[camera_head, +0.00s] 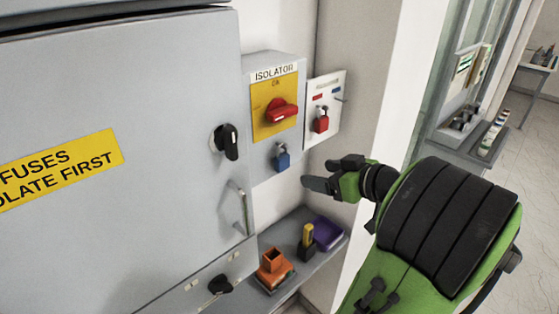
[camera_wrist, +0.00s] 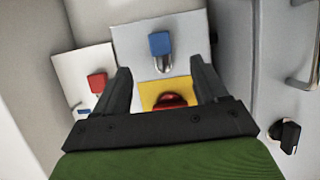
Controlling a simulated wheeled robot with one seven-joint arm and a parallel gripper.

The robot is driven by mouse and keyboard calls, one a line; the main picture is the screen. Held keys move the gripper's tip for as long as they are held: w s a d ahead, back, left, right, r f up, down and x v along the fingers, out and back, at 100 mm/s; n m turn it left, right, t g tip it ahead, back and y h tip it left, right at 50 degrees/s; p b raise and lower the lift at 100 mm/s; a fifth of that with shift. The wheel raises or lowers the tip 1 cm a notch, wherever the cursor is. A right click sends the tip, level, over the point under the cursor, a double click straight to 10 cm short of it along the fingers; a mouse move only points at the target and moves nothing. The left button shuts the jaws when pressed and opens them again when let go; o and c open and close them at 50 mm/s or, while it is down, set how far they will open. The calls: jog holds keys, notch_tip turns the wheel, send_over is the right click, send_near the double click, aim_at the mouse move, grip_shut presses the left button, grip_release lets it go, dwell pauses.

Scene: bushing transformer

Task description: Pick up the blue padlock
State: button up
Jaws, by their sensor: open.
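The blue padlock (camera_head: 282,160) hangs on the lower front of the grey isolator box (camera_head: 262,178), below the red rotary handle (camera_head: 281,111) on its yellow plate. In the wrist view the blue padlock (camera_wrist: 160,44) appears upside down, with its metal shackle toward my gripper. My gripper (camera_head: 312,184) is to the right of the padlock in the head view, apart from it. In the wrist view my gripper (camera_wrist: 162,80) is open and empty, its two fingers apart, with the padlock beyond the fingertips and roughly centred between them.
A white board (camera_head: 325,108) with a red padlock (camera_head: 320,121) is on the wall right of the isolator. A grey cabinet (camera_head: 120,80) with a black knob (camera_head: 226,142) stands left. A shelf (camera_head: 320,266) below holds an orange holder (camera_head: 274,267) and a purple item (camera_head: 327,234).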

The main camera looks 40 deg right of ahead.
aim_at(285, 165)
jog(key=p+x, duration=0.1)
jog(key=x, duration=0.5)
jog(key=p+x, duration=0.1)
jog(key=x, duration=0.5)
jog(key=shift+w+d+r+p, duration=0.15)
jog(key=shift+w+r+p, duration=0.05)
jog(key=shift+w+p, duration=0.1)
jog(key=shift+s, duration=0.25)
jog(key=shift+c, duration=1)
jog(key=c, duration=1)
